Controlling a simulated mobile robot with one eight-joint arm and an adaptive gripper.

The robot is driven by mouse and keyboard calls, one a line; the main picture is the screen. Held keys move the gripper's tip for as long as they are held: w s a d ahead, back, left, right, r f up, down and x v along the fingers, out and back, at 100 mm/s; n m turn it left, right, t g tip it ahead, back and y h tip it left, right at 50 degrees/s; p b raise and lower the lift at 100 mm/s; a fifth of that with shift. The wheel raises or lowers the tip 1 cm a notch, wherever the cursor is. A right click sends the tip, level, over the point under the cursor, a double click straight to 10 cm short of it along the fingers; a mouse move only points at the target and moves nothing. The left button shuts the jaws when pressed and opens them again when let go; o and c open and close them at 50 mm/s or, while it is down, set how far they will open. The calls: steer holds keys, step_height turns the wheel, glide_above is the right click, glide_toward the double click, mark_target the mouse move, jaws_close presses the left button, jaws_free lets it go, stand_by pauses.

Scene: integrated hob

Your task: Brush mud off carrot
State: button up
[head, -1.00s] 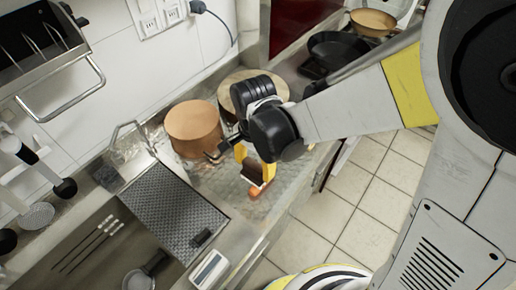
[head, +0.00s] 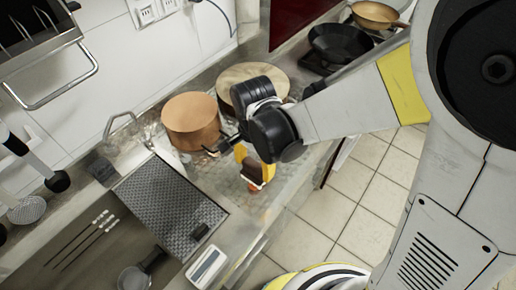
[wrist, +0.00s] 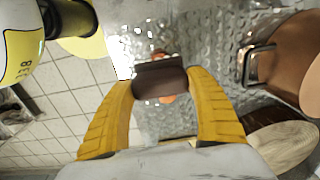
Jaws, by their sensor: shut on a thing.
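My gripper (wrist: 160,84) has yellow fingers shut on a dark brown block-shaped brush (wrist: 160,80). In the head view my gripper (head: 250,164) points down at the metal counter, with the brush (head: 253,173) below its fingers. An orange carrot (head: 254,187) lies on the counter directly under the brush, mostly hidden by it. In the wrist view bits of the carrot (wrist: 167,98) show at the brush's edges. I cannot tell whether the brush touches the carrot. Mud on the carrot cannot be made out.
A copper pot (head: 190,122) stands left of my gripper, and a round wooden-looking disc (head: 238,77) lies behind it. A textured drain mat (head: 168,205), the sink and a small scale (head: 207,267) are to the left. Black pan (head: 340,43) sits at the back. Tiled floor is right.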

steer(key=shift+f+b, duration=0.75)
steer(key=shift+f, duration=0.2)
steer(key=o, duration=1.4)
steer(key=shift+c, duration=1.1)
steer(key=shift+r, duration=0.15)
steer(key=shift+r+p, duration=0.65)
steer(key=shift+c, duration=0.2)
steer(key=c, duration=0.8)
steer(key=shift+c, duration=0.7)
